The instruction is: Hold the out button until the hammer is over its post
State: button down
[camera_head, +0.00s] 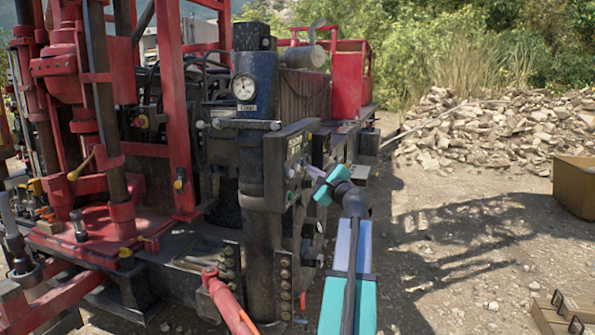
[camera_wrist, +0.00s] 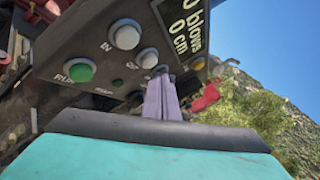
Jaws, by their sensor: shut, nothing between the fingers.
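The out button (camera_wrist: 148,58) is a round whitish button on the dark control panel (camera_wrist: 60,30). A faint label, which looks like "OUT", is beside it. In the head view the panel (camera_head: 275,170) is on the right side of the rig. My gripper (camera_wrist: 162,76) is shut and empty, its pale lilac fingers pointing at the panel. The tips are just below and right of the out button; I cannot tell whether they touch it. In the head view my gripper (camera_head: 312,172) is at the panel's face. I cannot single out the hammer or its post.
A larger white button (camera_wrist: 125,35) marked "IN" and a green button (camera_wrist: 80,71) are close by. The display (camera_wrist: 185,25) reads 0 blows, 0 cm. The red rig mast (camera_head: 65,70) stands left. Open gravel lies right, before a rubble heap (camera_head: 500,130).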

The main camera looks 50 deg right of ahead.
jog(key=shift+w, duration=0.2)
jog(key=shift+w+a, duration=0.1)
jog(key=shift+w, duration=0.25)
